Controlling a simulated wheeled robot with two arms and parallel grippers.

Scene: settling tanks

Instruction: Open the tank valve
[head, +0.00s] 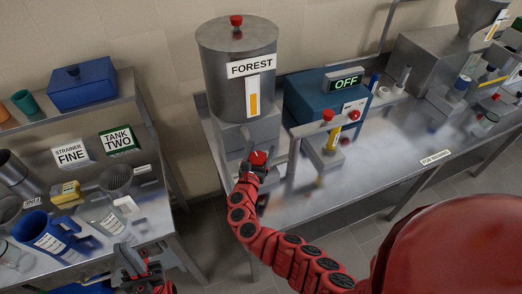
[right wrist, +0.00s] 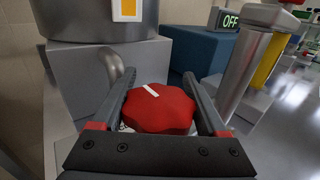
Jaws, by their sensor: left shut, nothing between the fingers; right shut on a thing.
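The tank (head: 215,65) is a steel cylinder labelled FOREST, with an orange level strip on its front, standing on a grey block. Its valve knob (head: 258,158) is red and sits low in front of that block. In the right wrist view the round, lobed knob (right wrist: 160,108) shows a white line slanting to the upper left. My right gripper (right wrist: 160,105) is shut on the knob, one finger on each side; it also shows in the head view (head: 256,160). My left gripper (head: 128,262) is shut and empty at the left bench's front edge.
A blue box with an OFF display (head: 343,83) stands right of the tank, near a post with a red knob (head: 328,115). The left bench holds a blue jug (head: 45,236), strainers and signs.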

